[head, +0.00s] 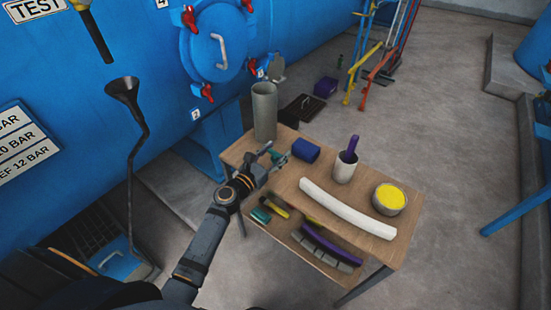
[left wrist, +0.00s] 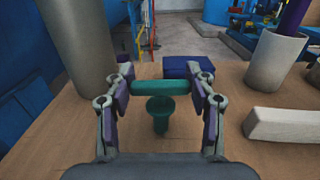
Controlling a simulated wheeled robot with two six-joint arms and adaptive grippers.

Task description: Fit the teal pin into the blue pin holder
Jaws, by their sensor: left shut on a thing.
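The teal pin (left wrist: 161,106) has a crossbar, with a round flange and short stem below it. My left gripper (left wrist: 161,88) is shut on the crossbar, one finger at each end. In the head view the left gripper (head: 273,153) is over the table's far left part, and the pin (head: 282,158) shows only as a small teal patch. The blue pin holder (head: 306,150), a dark blue block, stands on the table just right of the gripper. In the left wrist view the holder (left wrist: 187,67) is behind the pin, partly hidden. I cannot tell whether the stem touches the table. My right gripper is not in view.
A tall grey cylinder (head: 264,110) stands close to the left gripper. A white cup (head: 344,170) with a purple pin (head: 350,147), a long white bar (head: 346,209) and a yellow-filled bowl (head: 388,198) occupy the wooden table (head: 290,182). A lower shelf holds several parts.

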